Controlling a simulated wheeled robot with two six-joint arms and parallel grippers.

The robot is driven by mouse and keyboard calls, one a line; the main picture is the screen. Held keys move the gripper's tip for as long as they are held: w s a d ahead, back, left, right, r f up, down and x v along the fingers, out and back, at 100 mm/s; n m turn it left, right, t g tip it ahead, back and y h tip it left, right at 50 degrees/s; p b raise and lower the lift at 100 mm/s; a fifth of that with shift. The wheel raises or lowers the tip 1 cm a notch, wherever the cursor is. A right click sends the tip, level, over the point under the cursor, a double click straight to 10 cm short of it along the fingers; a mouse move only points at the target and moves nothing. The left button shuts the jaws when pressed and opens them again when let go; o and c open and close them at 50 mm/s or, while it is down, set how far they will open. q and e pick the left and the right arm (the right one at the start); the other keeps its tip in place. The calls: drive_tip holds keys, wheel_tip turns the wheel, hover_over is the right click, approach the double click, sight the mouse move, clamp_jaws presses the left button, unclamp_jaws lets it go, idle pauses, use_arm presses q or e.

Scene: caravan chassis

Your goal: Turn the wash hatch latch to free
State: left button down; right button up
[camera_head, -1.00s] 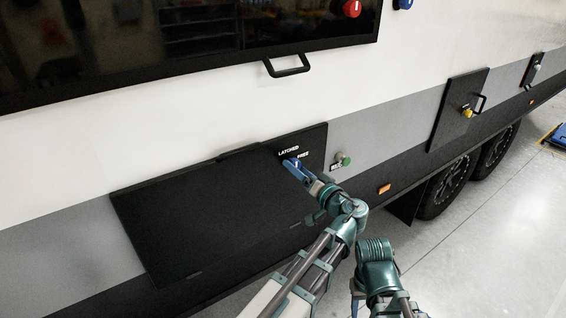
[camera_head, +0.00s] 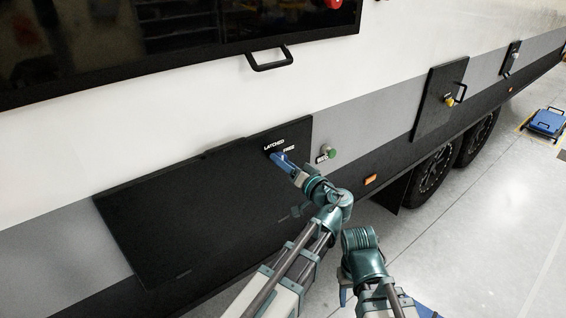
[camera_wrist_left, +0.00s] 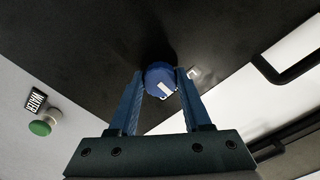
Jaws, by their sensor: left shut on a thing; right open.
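The wash hatch (camera_head: 180,215) is a wide black panel low on the caravan side, and it looks closed. Its upper right corner carries the words LATCHED and FREE. The latch is a round blue knob (camera_wrist_left: 160,77) with a white mark, seen in the left wrist view. My left gripper (camera_head: 281,158) is shut on this knob, one finger on each side. In the head view the gripper largely hides the knob, so I cannot tell which word the mark points to. My right gripper (camera_head: 385,304) is open and low in the head view, away from the hatch.
A green button (camera_head: 330,152) is right of the hatch; its label reads WATER in the left wrist view. A black handle (camera_head: 270,62) sits above the hatch. Another black panel with a yellow knob (camera_head: 449,101) is further right. Wheels and open floor lie to the right.

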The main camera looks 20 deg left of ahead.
use_arm(q)
drive_tip(key=shift+m, duration=0.3)
drive_tip(key=m, duration=1.7)
drive_tip(key=shift+m, duration=0.3)
idle(0.4)
drive_tip(key=shift+c, duration=1.7)
unclamp_jaws()
